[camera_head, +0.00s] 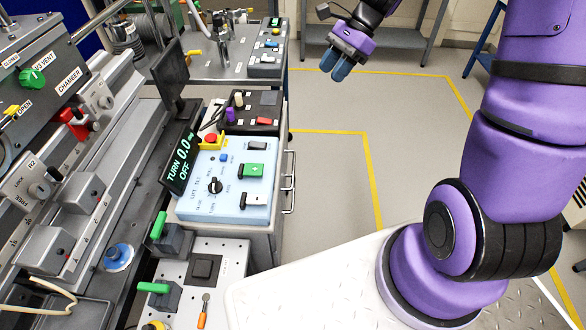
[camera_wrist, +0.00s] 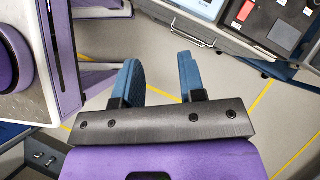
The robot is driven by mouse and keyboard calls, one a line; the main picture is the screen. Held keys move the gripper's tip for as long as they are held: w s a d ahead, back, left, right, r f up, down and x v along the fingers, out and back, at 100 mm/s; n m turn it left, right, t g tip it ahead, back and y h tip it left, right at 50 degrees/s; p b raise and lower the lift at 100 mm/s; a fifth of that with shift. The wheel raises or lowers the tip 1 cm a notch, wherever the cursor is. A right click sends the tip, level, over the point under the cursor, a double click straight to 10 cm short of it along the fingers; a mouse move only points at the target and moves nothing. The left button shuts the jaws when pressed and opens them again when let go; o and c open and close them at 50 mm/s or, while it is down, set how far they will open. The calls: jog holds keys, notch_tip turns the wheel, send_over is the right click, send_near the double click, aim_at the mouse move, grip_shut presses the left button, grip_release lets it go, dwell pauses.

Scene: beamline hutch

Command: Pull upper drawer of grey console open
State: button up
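The grey console (camera_head: 262,240) stands at the centre, its drawer front facing right and seen almost edge-on. Bar handles (camera_head: 291,183) stick out from that front. The drawers look closed, though the steep angle hides most of their faces. In the wrist view a grey drawer front with a bar handle (camera_wrist: 192,37) shows at the top, beyond my fingertips; I cannot tell whether it is the upper drawer. My gripper (camera_head: 340,66) is to the right of and beyond the console, over open floor. Its blue fingers (camera_wrist: 160,75) are apart with nothing between them.
A pale blue control box (camera_head: 199,203) and a black switch box (camera_head: 265,98) sit on the console top. A dark display (camera_head: 182,150) stands at their left. Another equipment bench (camera_head: 232,72) is behind. Floor with yellow lines (camera_head: 330,160) is clear right of the console.

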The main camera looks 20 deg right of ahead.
aim_at(293, 167)
jog(key=w+d+f+m+t+y, duration=0.1)
jog(key=w+d+f+m+y, duration=0.15)
jog(key=f+m, duration=0.6)
jog(key=w+d+f+m+t+y, duration=0.1)
jog(key=w+f+m+y, duration=0.25)
jog(key=f, duration=0.95)
notch_tip(293, 167, down, 20)
jog(key=a+m+t+y, duration=0.15)
jog(key=m+t, duration=0.35)
jog(key=m, duration=0.8)
jog(key=x, duration=0.9)
jog(key=shift+s+a+f, duration=0.15)
jog(key=shift+a+f, duration=0.15)
grip_shut()
